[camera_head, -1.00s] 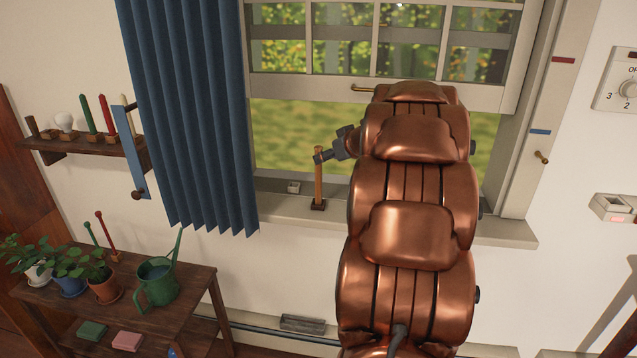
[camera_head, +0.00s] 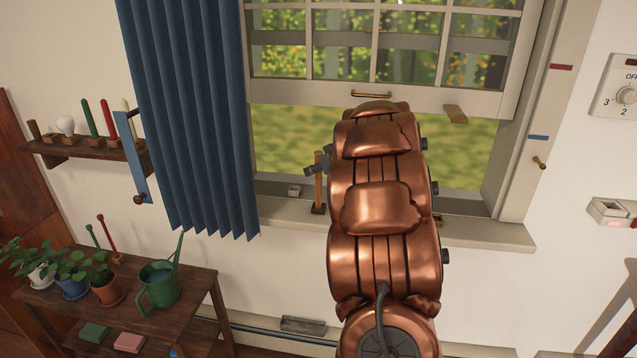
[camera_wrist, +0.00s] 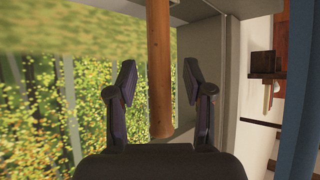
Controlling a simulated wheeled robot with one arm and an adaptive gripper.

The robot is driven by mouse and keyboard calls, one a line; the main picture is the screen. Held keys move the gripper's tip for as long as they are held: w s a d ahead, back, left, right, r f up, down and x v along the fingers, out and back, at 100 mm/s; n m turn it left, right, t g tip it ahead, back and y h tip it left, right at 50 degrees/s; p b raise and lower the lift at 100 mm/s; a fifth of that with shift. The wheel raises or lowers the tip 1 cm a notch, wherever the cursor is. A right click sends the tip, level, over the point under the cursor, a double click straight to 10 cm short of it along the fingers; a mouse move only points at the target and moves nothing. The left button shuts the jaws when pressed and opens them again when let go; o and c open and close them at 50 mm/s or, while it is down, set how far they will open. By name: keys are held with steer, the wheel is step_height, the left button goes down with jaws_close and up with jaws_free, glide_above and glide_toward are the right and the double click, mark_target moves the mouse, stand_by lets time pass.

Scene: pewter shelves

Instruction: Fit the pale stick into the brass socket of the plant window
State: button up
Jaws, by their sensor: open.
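A wooden stick (camera_head: 319,187) stands upright in a dark base on the sill of the open window. It looks tan-brown rather than pale. My gripper (camera_head: 317,168) is beside its upper part, mostly hidden by my arm. In the wrist view my gripper (camera_wrist: 161,82) is open, with the stick (camera_wrist: 160,70) running between its fingers and visible gaps on both sides. A cream stick (camera_head: 126,104) stands on the wall shelf, partly behind a blue bar. A small brass-coloured piece (camera_head: 438,218) shows on the sill right of my arm; I cannot tell whether it is the socket.
The sash (camera_head: 300,92) hangs above the opening with a brass handle (camera_head: 370,95) and a tan wooden piece (camera_head: 456,114) at its lower edge. A grey block (camera_head: 295,190) sits on the sill. The blue curtain (camera_head: 195,120) hangs left. A plant table (camera_head: 200,290) stands lower left.

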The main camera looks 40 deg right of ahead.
steer(key=shift+c, duration=0.4)
jaws_close()
steer(key=shift+r, duration=0.15)
